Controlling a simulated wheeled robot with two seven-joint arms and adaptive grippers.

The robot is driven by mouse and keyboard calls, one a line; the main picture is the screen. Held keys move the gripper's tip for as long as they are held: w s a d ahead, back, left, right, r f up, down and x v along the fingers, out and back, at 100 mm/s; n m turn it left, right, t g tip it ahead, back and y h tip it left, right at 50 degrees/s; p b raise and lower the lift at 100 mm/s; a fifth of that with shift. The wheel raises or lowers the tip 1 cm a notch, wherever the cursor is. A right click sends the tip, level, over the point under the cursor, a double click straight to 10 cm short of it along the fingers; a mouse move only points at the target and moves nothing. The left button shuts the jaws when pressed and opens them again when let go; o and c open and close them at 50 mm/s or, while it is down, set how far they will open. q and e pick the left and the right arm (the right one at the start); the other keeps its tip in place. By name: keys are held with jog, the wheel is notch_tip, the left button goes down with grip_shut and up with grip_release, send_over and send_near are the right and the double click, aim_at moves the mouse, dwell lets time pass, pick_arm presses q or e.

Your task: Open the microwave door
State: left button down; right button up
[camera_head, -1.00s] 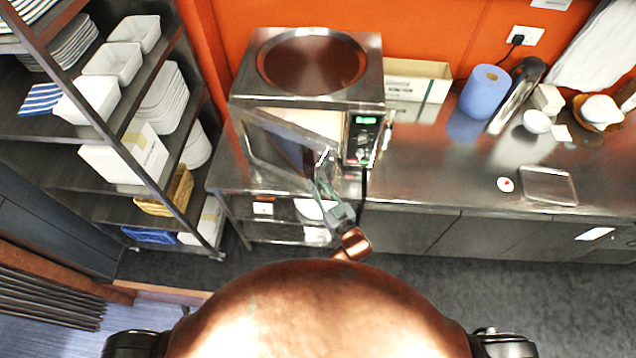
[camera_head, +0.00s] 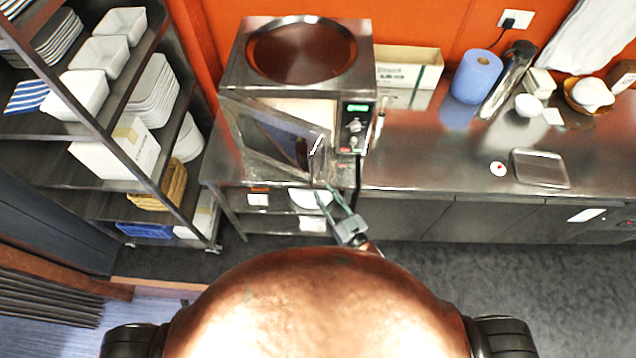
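The microwave (camera_head: 235,75) is a steel box on the counter at the upper middle, with a green display and knobs on its right side. Its door (camera_head: 268,138) is hinged at the left and stands partly open, swung out toward me, with a pale interior showing above it. The door handle (camera_head: 317,147) is at the door's free right edge. My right gripper (camera_head: 326,190) is just below the handle, its two thin fingers spread and nothing seen between them. The fingertips look apart from the handle. My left gripper is not in view.
A steel counter (camera_head: 430,165) runs right, holding a blue paper roll (camera_head: 476,78), a cardboard box (camera_head: 408,72) and a small steel tray (camera_head: 541,168). A shelf rack with white dishes (camera_head: 155,90) stands at the left. The floor (camera_head: 480,270) before the counter is clear.

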jog(key=shift+v, duration=1.05)
jog(key=shift+d, duration=0.1)
jog(key=shift+c, duration=0.8)
jog(key=d+f+m+b, duration=0.1)
jog(key=m, duration=0.2)
jog(key=w+d+f+m+h+b, duration=0.1)
jog(key=d+m+b, duration=0.1)
jog(key=m, duration=0.1)
jog(key=w+d+f+m+b, duration=0.1)
jog(key=m, duration=0.1)
jog(key=shift+w+d+f+m+h+b, duration=0.2)
jog(key=shift+f+m+h+b, duration=0.1)
jog(key=shift+m+b, duration=0.1)
grip_shut()
jog(key=m+y+b, duration=0.2)
jog(key=m, duration=0.7)
send_over(320, 179)
jog(key=s, duration=0.4)
jog(key=shift+w+a+f, duration=0.1)
jog(key=shift+f, duration=0.2)
